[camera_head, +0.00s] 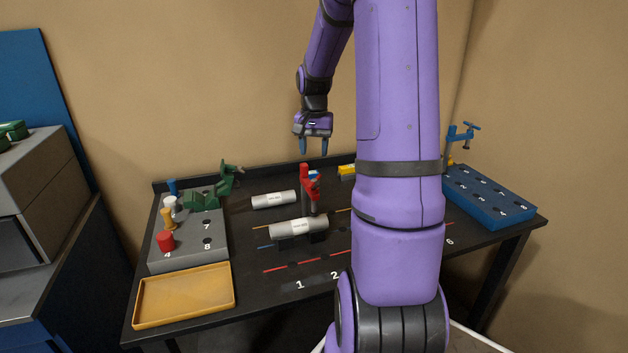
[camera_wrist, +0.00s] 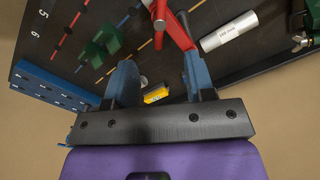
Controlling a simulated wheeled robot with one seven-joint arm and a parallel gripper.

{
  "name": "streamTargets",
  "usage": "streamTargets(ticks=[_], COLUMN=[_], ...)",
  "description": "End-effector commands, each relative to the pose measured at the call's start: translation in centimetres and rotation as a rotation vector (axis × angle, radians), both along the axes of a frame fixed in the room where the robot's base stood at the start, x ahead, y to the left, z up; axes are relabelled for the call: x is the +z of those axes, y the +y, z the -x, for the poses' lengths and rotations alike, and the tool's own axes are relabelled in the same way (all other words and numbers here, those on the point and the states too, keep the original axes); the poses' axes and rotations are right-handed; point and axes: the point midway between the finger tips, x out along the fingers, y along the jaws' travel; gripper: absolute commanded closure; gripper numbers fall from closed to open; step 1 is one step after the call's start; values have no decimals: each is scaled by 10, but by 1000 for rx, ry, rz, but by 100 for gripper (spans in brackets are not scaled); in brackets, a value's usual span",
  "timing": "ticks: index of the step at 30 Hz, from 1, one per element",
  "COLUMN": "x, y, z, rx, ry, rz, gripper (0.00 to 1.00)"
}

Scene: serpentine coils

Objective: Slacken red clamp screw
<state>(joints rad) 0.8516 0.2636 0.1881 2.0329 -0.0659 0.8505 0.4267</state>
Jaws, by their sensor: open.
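The red clamp (camera_head: 310,187) stands upright on the black table, behind a grey labelled cylinder (camera_head: 299,227) that rests on dark supports. I cannot clearly make out its screw in the head view. My gripper (camera_head: 314,149) points down above the clamp, open and empty, with a clear gap between its fingertips and the clamp's top. In the wrist view, part of the red clamp (camera_wrist: 178,32) shows as a slanted red bar beyond the two blue fingers of my gripper (camera_wrist: 160,76), closer to the right finger.
A second cylinder (camera_head: 273,200) lies left of the clamp. A green clamp (camera_head: 213,192) and several coloured pegs stand on a grey numbered block (camera_head: 185,245). A yellow block (camera_head: 346,170) sits behind. A yellow tray (camera_head: 185,295) and a blue holed block (camera_head: 487,195) flank the table.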

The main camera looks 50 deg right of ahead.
Motion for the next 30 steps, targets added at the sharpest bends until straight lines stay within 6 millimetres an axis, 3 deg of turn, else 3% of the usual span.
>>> streamTargets(ticks=[15, 21, 30], x=[-83, -98, -100], y=[0, 0, 0], z=[0, 0, 0], rx=[-1, -1, -1], ry=[2, 0, -1], rz=[-3, -1, 0], gripper=[51, 51, 51])
